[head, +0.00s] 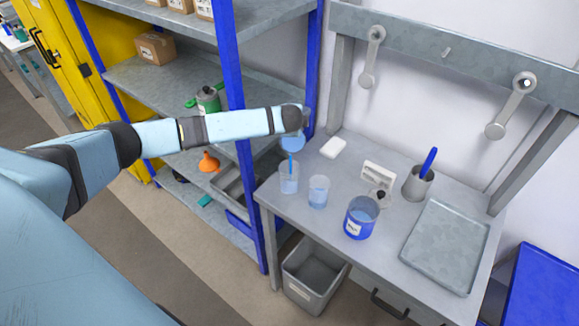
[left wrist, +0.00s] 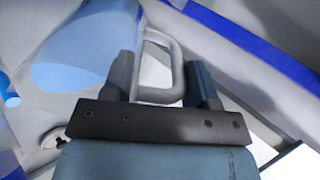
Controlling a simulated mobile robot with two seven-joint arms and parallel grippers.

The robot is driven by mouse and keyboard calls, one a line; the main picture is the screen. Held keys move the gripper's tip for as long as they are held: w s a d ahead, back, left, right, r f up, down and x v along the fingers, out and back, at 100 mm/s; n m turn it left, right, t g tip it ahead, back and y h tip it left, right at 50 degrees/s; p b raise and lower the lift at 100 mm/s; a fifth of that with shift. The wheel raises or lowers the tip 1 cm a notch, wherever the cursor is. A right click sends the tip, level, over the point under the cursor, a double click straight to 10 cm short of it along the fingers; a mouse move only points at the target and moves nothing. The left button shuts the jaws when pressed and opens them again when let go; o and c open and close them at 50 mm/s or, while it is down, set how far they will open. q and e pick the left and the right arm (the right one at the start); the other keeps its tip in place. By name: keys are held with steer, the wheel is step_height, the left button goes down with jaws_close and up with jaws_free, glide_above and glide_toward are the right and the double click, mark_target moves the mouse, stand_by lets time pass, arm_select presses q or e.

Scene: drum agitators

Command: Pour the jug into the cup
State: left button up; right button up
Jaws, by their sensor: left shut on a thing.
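My left gripper (left wrist: 165,85) is shut on the handle (left wrist: 172,62) of a clear jug (left wrist: 85,45) with blue liquid in it. In the head view the jug (head: 292,143) is tilted, partly hidden by my wrist, above the table's left end. A blue stream (head: 290,162) runs down from it into a clear cup (head: 288,182). A blue stream also shows at the left edge of the left wrist view (left wrist: 9,92). A second clear cup (head: 318,191) with blue liquid stands just right of the first, upright. My right gripper is not in view.
A blue labelled container (head: 360,218) and a small weight-like object (head: 379,198) stand further right, near a grey holder (head: 417,184), a white device (head: 378,174) and a metal tray (head: 447,247). A white block (head: 333,148) lies behind the cups. A blue shelf post (head: 243,150) is close left.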

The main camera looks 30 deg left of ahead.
arm_select(q)
steer(key=shift+s+r+t, duration=0.2)
steer(key=shift+r+t, duration=0.1)
stand_by(0.4)
steer(key=shift+d, duration=0.1)
steer(key=shift+s+r, duration=0.1)
steer(key=shift+r, duration=0.05)
stand_by(0.6)
steer(key=shift+r+t, duration=0.1)
steer(key=shift+t, duration=0.2)
steer(key=shift+y+b, duration=0.3)
steer(key=shift+b, duration=0.05)
steer(key=shift+s+r, duration=0.1)
steer(key=shift+s, duration=0.05)
steer(key=shift+d, duration=0.1)
steer(key=shift+b, duration=0.3)
